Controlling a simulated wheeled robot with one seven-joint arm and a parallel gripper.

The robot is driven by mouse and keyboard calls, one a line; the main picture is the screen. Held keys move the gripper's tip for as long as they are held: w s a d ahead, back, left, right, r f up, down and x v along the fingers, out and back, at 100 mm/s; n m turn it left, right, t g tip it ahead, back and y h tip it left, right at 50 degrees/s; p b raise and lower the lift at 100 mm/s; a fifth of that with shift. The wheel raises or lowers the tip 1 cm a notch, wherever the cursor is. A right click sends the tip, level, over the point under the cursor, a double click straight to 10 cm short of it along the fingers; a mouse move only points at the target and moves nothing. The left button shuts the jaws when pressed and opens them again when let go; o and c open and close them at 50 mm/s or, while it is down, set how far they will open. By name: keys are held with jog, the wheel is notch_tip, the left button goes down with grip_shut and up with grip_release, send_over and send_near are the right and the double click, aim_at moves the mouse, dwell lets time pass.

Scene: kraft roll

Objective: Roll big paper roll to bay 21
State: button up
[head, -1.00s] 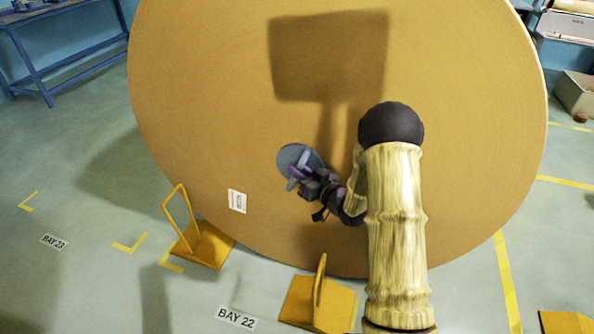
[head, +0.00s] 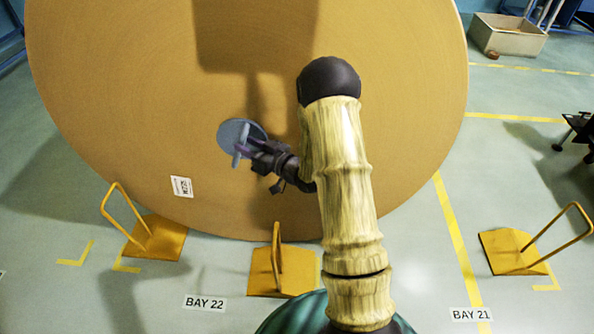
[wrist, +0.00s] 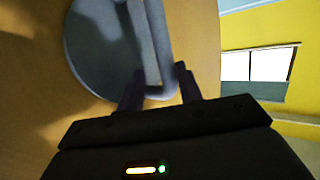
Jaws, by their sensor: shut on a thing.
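The big paper roll (head: 400,130) stands on its edge and fills the upper head view, its flat brown face toward me. A grey round hub with a bar handle (head: 229,132) sits at the middle of that face; it also shows in the wrist view (wrist: 88,58). My gripper (head: 247,150) is shut on the bar handle, with a dark finger on each side of it in the wrist view. The BAY 21 label (head: 470,314) is on the floor at the lower right. The roll's lower edge is by bay 22, left of the yellow line beside bay 21.
Yellow wedge chocks with loop handles stand at the left (head: 157,240), at bay 22 (head: 268,272) and at bay 21 (head: 508,252). The BAY 22 label (head: 205,303) lies in front. A bin (head: 508,36) and a dark wheeled object (head: 580,132) are at the right.

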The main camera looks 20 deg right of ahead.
jog(key=b+v, duration=0.1)
jog(key=v, duration=1.6)
jog(key=shift+s+d+b, duration=0.15)
jog(key=shift+s+b, duration=0.2)
jog(key=shift+s, duration=0.05)
dwell(1.2)
jog(key=shift+f, duration=0.1)
dwell(0.4)
jog(key=p+v, duration=0.2)
jog(key=v, duration=1.5)
jog(key=shift+s+p, duration=0.2)
jog(key=shift+p, duration=0.2)
jog(key=shift+w, duration=0.1)
